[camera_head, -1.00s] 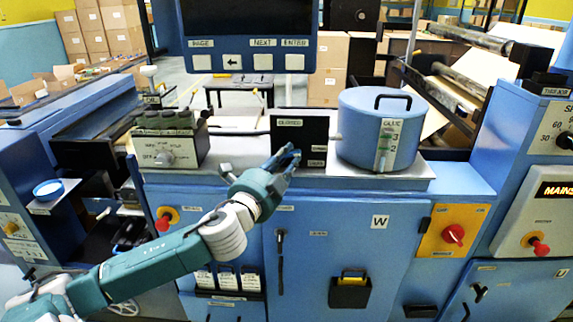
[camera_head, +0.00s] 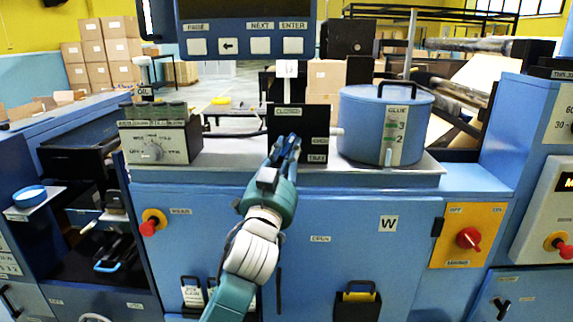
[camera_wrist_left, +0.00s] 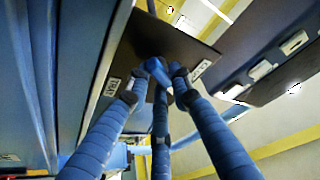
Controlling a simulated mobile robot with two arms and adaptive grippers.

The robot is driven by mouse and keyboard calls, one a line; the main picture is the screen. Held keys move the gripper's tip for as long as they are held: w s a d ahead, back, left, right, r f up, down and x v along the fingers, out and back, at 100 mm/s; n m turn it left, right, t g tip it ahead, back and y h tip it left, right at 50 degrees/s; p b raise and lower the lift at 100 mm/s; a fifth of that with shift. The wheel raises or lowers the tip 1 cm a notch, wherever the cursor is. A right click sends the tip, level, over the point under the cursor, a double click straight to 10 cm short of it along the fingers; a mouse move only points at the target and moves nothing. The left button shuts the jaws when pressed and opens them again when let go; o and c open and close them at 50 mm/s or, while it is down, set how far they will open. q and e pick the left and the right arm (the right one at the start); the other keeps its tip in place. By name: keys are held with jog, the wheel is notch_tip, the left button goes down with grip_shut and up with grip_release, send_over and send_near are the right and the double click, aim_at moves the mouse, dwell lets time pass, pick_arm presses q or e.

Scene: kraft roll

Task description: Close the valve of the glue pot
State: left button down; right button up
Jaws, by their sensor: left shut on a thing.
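The glue pot (camera_head: 360,130) is a blue drum with a lid handle and a level gauge, on the metal counter in the head view. A black panel (camera_head: 280,122) with small white labels stands left of it, joined by a short pipe stub (camera_head: 337,132). My left gripper (camera_head: 285,145) is at the front of this panel, pointing up. In the left wrist view its fingers (camera_wrist_left: 157,82) are closed together against the dark panel (camera_wrist_left: 180,45). They are shut on what appears to be the valve's handle, mostly hidden by the fingers. My right gripper is not in view.
A control box (camera_head: 158,142) with a dial stands left on the counter. A screen unit with keys (camera_head: 245,45) hangs above. Below is a blue cabinet (camera_head: 350,215) with red knobs either side. A blue dish (camera_head: 30,195) is at far left.

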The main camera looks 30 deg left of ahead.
pick_arm(q)
jog(key=shift+w+d+f+n+g+y+b, duration=0.1)
jog(key=shift+n+g+y+b, duration=0.1)
jog(key=shift+n+y+b, duration=0.9)
jog(key=shift+d+r+n+g+y+b, duration=0.1)
jog(key=shift+n+g+y+b, duration=0.3)
jog(key=shift+n, duration=1.35)
jog(key=shift+w+f+n+y+b, duration=0.1)
jog(key=shift+n+y+b, duration=0.65)
jog(key=shift+n, duration=0.7)
jog(key=c, duration=1.6)
grip_release()
jog(key=shift+o, duration=0.2)
jog(key=shift+s+r, duration=0.1)
jog(key=shift+r, duration=0.15)
notch_tip(320, 180, up, 10)
jog(key=shift+f, duration=0.15)
